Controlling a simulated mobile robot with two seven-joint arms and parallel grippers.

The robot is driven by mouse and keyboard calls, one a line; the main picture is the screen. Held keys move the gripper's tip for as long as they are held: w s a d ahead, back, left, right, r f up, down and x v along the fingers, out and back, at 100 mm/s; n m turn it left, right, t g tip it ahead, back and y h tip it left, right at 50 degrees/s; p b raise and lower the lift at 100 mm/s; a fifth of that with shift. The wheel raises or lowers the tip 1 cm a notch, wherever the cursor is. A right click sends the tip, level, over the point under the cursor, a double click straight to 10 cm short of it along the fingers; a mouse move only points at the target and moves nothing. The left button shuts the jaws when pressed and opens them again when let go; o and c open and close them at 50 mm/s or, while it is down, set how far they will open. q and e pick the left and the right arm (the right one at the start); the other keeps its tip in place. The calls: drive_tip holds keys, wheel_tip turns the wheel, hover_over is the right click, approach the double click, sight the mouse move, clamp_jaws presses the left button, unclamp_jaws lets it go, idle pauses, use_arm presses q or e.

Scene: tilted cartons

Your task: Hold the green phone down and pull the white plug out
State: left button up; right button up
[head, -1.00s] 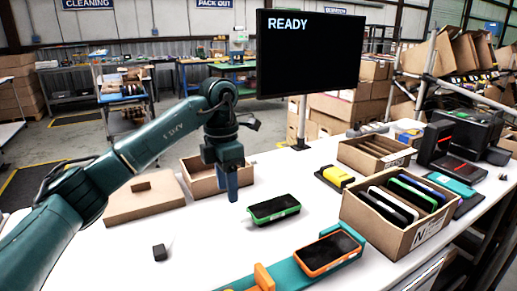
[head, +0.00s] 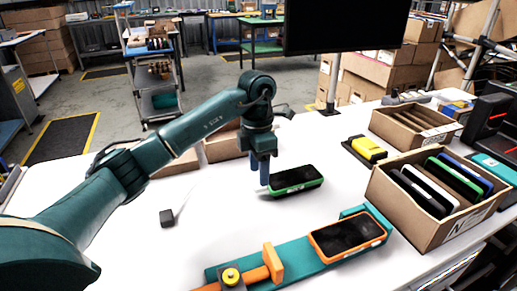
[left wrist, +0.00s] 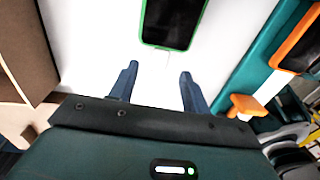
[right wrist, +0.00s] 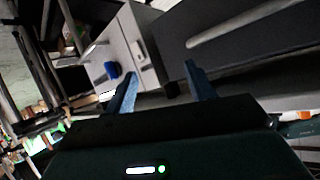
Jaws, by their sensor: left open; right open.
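The green phone (head: 296,180), black-screened in a green case, lies flat on the white table. Its near end also shows at the top of the left wrist view (left wrist: 172,24). A faint white bit at that end may be the white plug (left wrist: 166,52); it is too small to tell clearly. My left gripper (head: 260,172) is open and empty, fingers down, just left of the phone; in the left wrist view its fingertips (left wrist: 158,72) are apart, short of the phone's end. My right gripper (right wrist: 162,64) is open and empty, away from the phone, and shows only in the right wrist view.
A small dark block (head: 167,217) with a thin pale line lies left. An orange phone (head: 347,236) sits on a teal fixture (head: 306,273) in front. A carton of phones (head: 440,228) stands right, a yellow-and-black item (head: 366,149) behind. Open cartons stand behind my left arm.

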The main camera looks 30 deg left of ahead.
use_arm(q)
drive_tip(key=shift+d+f, duration=0.1)
drive_tip(key=shift+f, duration=1.65)
drive_tip(key=shift+c, duration=0.4)
